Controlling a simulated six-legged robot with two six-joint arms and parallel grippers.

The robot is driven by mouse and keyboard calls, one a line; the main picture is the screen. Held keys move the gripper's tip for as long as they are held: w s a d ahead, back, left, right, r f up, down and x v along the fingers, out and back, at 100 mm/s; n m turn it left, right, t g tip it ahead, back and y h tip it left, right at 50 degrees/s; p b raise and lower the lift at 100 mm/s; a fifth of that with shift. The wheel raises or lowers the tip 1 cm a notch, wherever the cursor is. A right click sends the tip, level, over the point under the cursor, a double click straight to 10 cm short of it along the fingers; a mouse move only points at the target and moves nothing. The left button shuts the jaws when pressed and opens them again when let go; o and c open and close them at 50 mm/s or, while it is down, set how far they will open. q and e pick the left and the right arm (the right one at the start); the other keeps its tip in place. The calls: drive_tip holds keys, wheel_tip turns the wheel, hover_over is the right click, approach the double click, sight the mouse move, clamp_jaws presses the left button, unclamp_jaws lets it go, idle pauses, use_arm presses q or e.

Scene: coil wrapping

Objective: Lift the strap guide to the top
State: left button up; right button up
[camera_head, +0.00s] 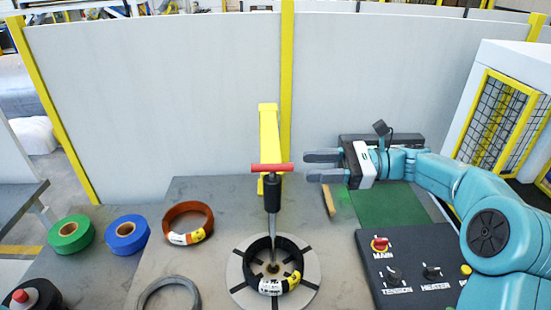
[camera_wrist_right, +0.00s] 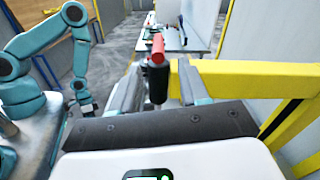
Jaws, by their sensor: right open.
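The strap guide (camera_head: 272,193) has a red crossbar handle on top of a black cylinder. It stands on a thin metal rod above the black coil (camera_head: 285,249) on the round slotted turntable (camera_head: 239,272). My right gripper (camera_head: 308,167) is open, just right of the red handle and apart from it in the head view. In the right wrist view, the strap guide (camera_wrist_right: 158,88) shows ahead between the two spread fingers, with nothing held. My left arm shows at the left of that view, but its small dark gripper end (camera_wrist_right: 87,104) is unclear.
A yellow arm (camera_head: 268,125) stands behind the strap guide. Green (camera_head: 71,235) and blue (camera_head: 128,235) tape rolls, an orange coil (camera_head: 188,223) and a grey coil (camera_head: 169,295) lie at left. A control panel (camera_head: 412,270) is at right.

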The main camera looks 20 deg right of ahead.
sight(275, 167)
drive_tip(key=p+x, duration=0.2)
drive_tip(key=x, duration=0.5)
drive_tip(key=shift+s+a+r, duration=0.1)
drive_tip(key=shift+a+r, duration=0.05)
drive_tip(key=shift+a, duration=0.2)
drive_tip(key=shift+a+p, duration=0.3)
drive_tip(key=shift+w+a, duration=0.2)
drive_tip(key=shift+w, duration=0.05)
drive_tip(key=shift+s+a, duration=0.1)
drive_tip(key=shift+a, duration=0.15)
drive_tip(key=shift+d, duration=0.1)
drive_tip(key=c, duration=0.7)
clamp_jaws()
